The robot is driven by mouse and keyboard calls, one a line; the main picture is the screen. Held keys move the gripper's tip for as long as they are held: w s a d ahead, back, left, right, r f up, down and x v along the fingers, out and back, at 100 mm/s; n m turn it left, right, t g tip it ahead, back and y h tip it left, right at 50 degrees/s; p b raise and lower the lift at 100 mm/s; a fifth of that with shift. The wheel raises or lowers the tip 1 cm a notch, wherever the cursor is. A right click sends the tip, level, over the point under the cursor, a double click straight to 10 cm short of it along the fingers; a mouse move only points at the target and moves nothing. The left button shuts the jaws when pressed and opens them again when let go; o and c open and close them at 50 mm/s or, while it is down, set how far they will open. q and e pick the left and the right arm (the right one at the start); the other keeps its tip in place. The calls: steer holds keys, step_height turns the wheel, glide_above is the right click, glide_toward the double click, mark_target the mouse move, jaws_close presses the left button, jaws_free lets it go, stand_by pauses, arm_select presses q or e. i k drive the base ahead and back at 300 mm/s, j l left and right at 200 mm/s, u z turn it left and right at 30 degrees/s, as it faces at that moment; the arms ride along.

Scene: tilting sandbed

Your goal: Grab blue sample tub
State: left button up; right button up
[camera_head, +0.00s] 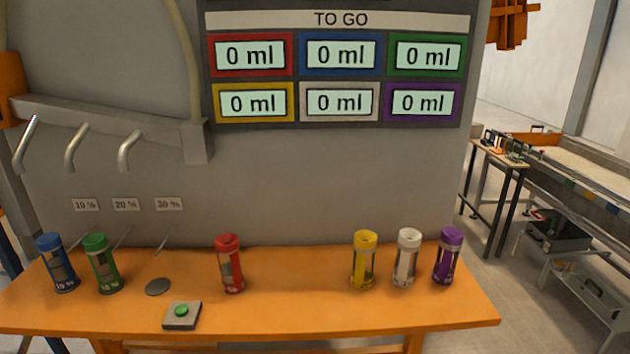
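The blue sample tub (58,263) stands upright at the far left of the orange table (300,311), close to the table's left end. It has a blue cap, a blue base with light lettering, and a grey section in the middle. The green tub (102,264) stands just to its right, with a small gap between them. Neither of my grippers shows in the head view.
A red tub (231,264), yellow tub (364,260), white tub (406,257) and purple tub (448,256) stand along the table. A green button box (182,315) and a grey disc (158,287) lie near the green tub. Metal spouts (76,148) hang above the left side.

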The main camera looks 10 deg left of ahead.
mark_target(50, 247)
steer(key=u, duration=1.8)
